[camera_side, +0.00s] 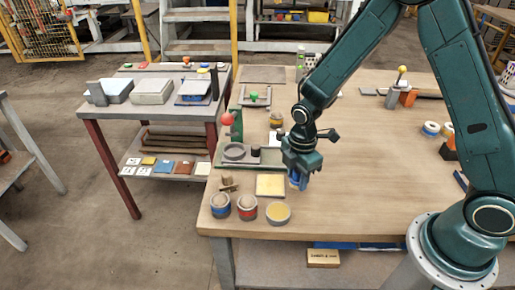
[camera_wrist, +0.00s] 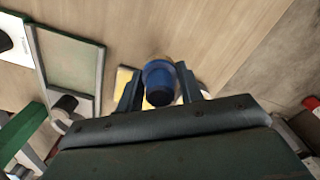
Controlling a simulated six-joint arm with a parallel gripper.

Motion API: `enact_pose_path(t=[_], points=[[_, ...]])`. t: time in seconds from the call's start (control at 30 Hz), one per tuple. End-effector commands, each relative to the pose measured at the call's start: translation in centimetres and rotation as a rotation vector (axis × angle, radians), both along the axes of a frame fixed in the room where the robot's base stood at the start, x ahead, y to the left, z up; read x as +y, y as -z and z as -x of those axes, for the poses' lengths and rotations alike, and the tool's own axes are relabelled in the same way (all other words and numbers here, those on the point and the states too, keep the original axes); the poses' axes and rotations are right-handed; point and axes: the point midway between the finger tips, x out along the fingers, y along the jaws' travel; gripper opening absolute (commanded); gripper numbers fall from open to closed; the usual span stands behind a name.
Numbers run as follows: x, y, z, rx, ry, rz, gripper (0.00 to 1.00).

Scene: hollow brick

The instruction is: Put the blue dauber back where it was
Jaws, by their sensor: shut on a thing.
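My gripper (camera_side: 298,178) is shut on the blue dauber, and it points down above the wooden table. In the wrist view, the blue dauber (camera_wrist: 159,72) stands out between the two fingers of my gripper (camera_wrist: 158,88), its dark round end facing the camera. In the side view only a little blue shows at the fingers, so the dauber's shape is hard to tell there. A pot with a blue band (camera_side: 220,207) and a pot with a red band (camera_side: 247,210) stand near the table's front left corner, to the left of and nearer than my gripper.
A round yellow-topped tin (camera_side: 278,214) stands right of the pots. A square yellow pad (camera_side: 270,185) lies just left of my gripper. A green-edged tray with a ring (camera_side: 234,151) lies farther left. The table's front middle (camera_side: 350,215) is bare.

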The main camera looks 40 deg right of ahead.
Motion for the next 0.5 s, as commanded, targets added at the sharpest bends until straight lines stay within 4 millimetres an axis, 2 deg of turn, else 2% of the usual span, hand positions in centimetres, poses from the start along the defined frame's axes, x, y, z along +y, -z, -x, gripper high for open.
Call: enact_pose_path(t=[0.3, 0.5], points=[[0.0, 2.9, 0.0, 0.001, 0.0, 0.0, 0.15], [0.0, 3.2, 0.0, 0.0, 0.0, 0.0, 0.15]])
